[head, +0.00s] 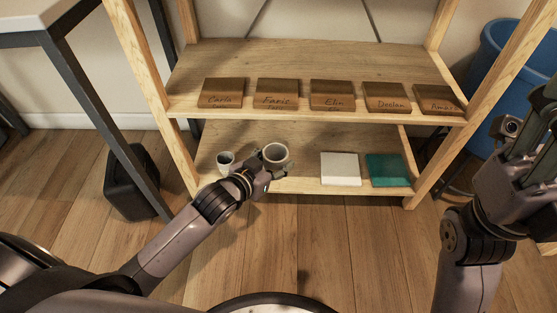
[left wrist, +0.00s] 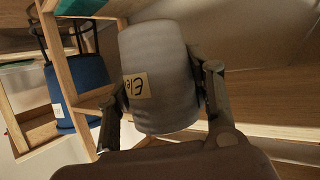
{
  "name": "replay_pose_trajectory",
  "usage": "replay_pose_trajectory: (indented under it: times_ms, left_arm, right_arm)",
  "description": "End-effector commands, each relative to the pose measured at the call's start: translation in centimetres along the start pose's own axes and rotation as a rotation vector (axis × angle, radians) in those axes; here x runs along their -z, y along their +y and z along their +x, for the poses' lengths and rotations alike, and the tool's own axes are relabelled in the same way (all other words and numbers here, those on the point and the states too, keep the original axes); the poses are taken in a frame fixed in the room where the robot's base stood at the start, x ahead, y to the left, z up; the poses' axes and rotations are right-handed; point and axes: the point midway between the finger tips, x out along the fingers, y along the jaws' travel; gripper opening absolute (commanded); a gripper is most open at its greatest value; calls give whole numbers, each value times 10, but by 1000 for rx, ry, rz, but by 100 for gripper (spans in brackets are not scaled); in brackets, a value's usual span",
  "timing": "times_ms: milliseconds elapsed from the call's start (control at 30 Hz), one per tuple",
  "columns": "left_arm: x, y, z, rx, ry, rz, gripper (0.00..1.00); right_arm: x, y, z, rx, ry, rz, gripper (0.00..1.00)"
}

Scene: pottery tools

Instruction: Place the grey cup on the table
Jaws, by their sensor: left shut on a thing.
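The grey cup (head: 275,153) is at the front of the lower shelf in the head view; I cannot tell if it touches the board. My left gripper (head: 271,166) is shut on it. In the left wrist view the grey cup (left wrist: 158,60) fills the middle, between the two fingers of the left gripper (left wrist: 160,95), with a tan handwritten label on its side. The table (head: 30,14) has a pale top and dark metal legs, at the upper left of the head view. My right gripper (head: 530,140) is at the right edge, away from the cup; its fingers are partly cut off.
A second cup (head: 226,161) stands just left of the grey cup. A white tile (head: 341,169) and a teal tile (head: 388,170) lie to the right on the lower shelf (head: 308,140). Several wooden name plaques line the upper shelf (head: 310,60). A blue bin (head: 500,75) stands right.

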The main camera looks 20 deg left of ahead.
Motion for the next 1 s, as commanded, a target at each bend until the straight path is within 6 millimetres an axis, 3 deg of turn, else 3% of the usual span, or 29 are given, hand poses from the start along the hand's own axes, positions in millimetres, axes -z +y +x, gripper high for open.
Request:
replay_pose_trajectory:
  times_ms: [33,200,400,767,1000]
  left_arm:
    - [22,-1,-8,16,15,-9,13]
    - [95,-9,-40,95,25,-43,13]
    - [159,-18,-70,173,20,-74,13]
    - [225,-27,-101,252,13,-105,13]
    - [225,-27,-101,256,9,-95,13]
  right_arm:
    - [0,0,0,0,1,0,51]
    - [1,0,0,0,2,0,51]
    - [1,0,0,-1,0,-1,51]
    - [0,0,-2,-4,-10,0,51]
    - [0,0,-2,-4,-9,0,51]
